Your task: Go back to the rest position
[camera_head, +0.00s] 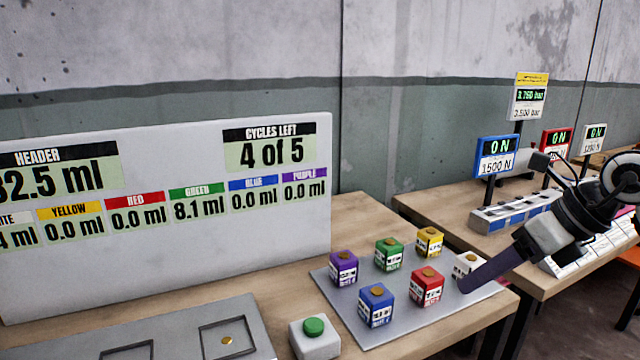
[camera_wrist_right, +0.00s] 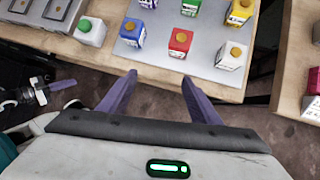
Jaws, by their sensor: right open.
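My right gripper (camera_head: 466,284) comes in from the right in the head view, its purple finger seen from the side over the right edge of a grey plate (camera_head: 400,318). In the right wrist view the right gripper (camera_wrist_right: 158,82) has its two purple fingers wide apart with nothing between them. The fingertips lie in front of the table edge, near the red block (camera_wrist_right: 180,42) but apart from it. At the left of that view a dark part with a purple piece looks like my left gripper (camera_wrist_right: 52,88); its jaws are too small to judge.
The plate carries purple (camera_head: 343,266), green (camera_head: 389,253), yellow (camera_head: 429,242), blue (camera_head: 376,305), red (camera_head: 427,286) and white (camera_head: 467,265) blocks. A green button (camera_head: 314,328) stands to its left. A large display board (camera_head: 180,265) stands behind. A second table (camera_head: 440,203) holds signs and devices.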

